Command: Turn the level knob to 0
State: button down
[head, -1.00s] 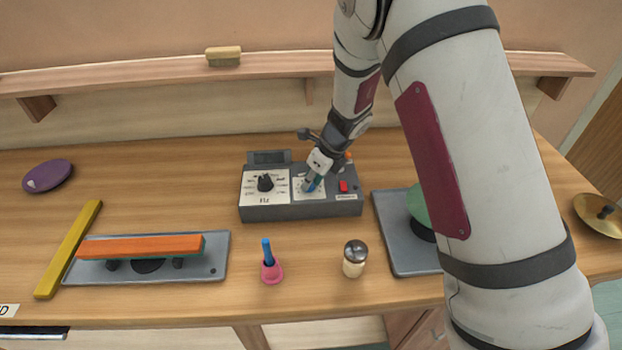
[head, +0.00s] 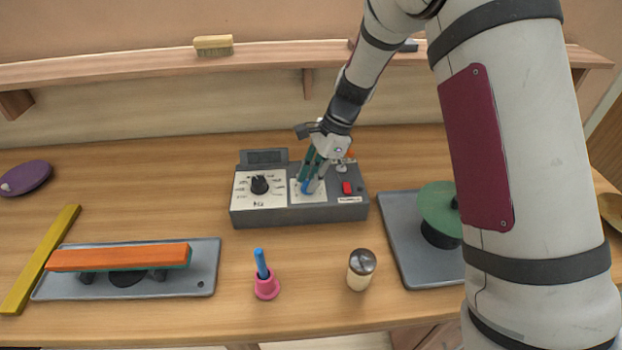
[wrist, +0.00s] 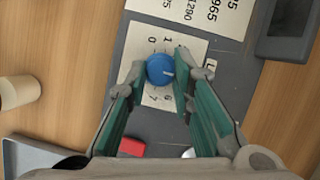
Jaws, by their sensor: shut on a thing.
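The level knob is blue with a white pointer line and shows in the wrist view (wrist: 158,70) on a white scale plate. It also shows in the head view (head: 305,187), on the grey control box (head: 290,214). My gripper (wrist: 161,67) has its two green fingers on either side of the knob and is shut on it. The pointer line points to the right in the wrist view, away from the 0 at the upper left of the plate. The fingers hide the middle numerals, so I cannot read the exact setting.
A black knob (head: 259,184) and a red switch (head: 347,188) flank the blue knob. In front stand a pink holder with a blue stick (head: 266,288) and a shaker (head: 361,270). Grey trays with an orange bar (head: 120,257) and a green disc (head: 437,208) lie either side.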

jog(key=n+b, duration=0.1)
jog(key=n, duration=0.1)
jog(key=n+g+b, duration=0.1)
jog(key=n, duration=0.1)
jog(key=n+g+h+b, duration=0.1)
jog(key=n, duration=0.1)
jog(key=shift+w+a+f+n, duration=0.15)
jog(key=shift+w+n, duration=0.15)
jog(key=n+h+b, duration=0.1)
jog(key=n, duration=0.3)
jog(key=n+g+h+b, duration=0.1)
jog(key=n, duration=0.1)
jog(key=shift+w+a+h+b, duration=0.1)
jog(key=shift+a+h+b, duration=0.15)
jog(key=shift+h+b, duration=0.1)
jog(key=n+h, duration=0.1)
jog(key=n, duration=0.2)
jog(key=n+h+b, duration=0.1)
jog(key=n, duration=0.1)
jog(key=shift+a+n, duration=0.2)
jog(key=shift+n, duration=0.2)
jog(key=n, duration=0.2)
jog(key=n+h, duration=0.2)
jog(key=n, duration=0.1)
jog(key=shift+s+a+n+t, duration=0.1)
jog(key=shift+s+n+t, duration=0.2)
jog(key=shift+t, duration=0.1)
jog(key=c, duration=1.4)
grip_release()
jog(key=shift+w, duration=0.1)
